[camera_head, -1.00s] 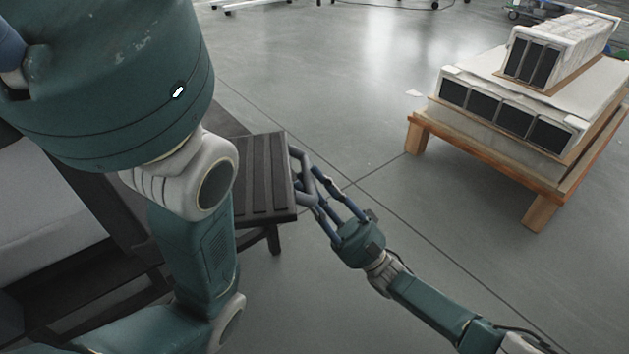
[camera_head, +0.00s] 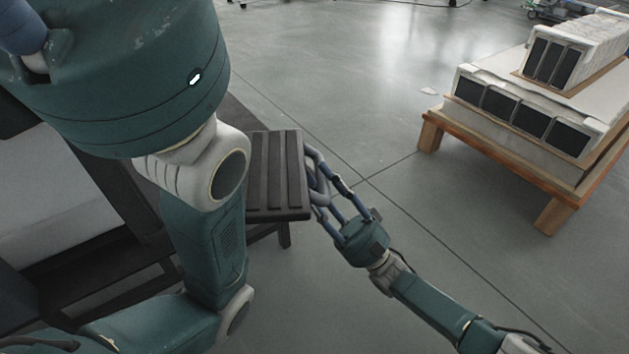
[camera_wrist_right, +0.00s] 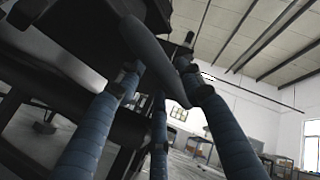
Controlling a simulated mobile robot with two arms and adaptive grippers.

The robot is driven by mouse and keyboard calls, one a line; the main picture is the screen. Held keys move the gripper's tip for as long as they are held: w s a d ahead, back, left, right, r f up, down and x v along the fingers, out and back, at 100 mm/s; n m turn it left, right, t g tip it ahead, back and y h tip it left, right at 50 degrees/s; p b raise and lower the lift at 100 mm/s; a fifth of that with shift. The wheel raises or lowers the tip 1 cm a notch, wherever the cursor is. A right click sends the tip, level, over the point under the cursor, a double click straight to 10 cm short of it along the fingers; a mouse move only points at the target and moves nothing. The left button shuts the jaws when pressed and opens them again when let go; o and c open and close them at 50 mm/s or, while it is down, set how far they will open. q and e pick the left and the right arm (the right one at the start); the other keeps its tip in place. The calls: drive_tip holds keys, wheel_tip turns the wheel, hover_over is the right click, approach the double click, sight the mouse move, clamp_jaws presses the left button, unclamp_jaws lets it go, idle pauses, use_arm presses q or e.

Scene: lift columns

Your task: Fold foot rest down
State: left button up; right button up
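The foot rest (camera_head: 280,178) is a dark, ribbed panel. It stands out roughly level from the right side of a dark chair-like frame (camera_head: 115,185), at left centre of the head view. My right gripper (camera_head: 317,180) is at the panel's right edge, its fingers bent and very close to it; I cannot tell whether they touch. In the right wrist view its blue fingers (camera_wrist_right: 160,85) are spaced apart at their bases, with one grey tip curled across. Dark frame parts fill the upper left there. My left gripper is out of view.
A wooden pallet (camera_head: 480,145) with white, dark-faced blocks (camera_head: 520,110) stands at the upper right. Open grey floor (camera_head: 330,80) lies between it and the chair. My own large arm links cover part of the chair frame at left.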

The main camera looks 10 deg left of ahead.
drive_tip(key=v, duration=1.1)
drive_tip(key=shift+d+f, duration=0.15)
drive_tip(key=shift+f, duration=0.15)
drive_tip(key=shift+s, duration=0.1)
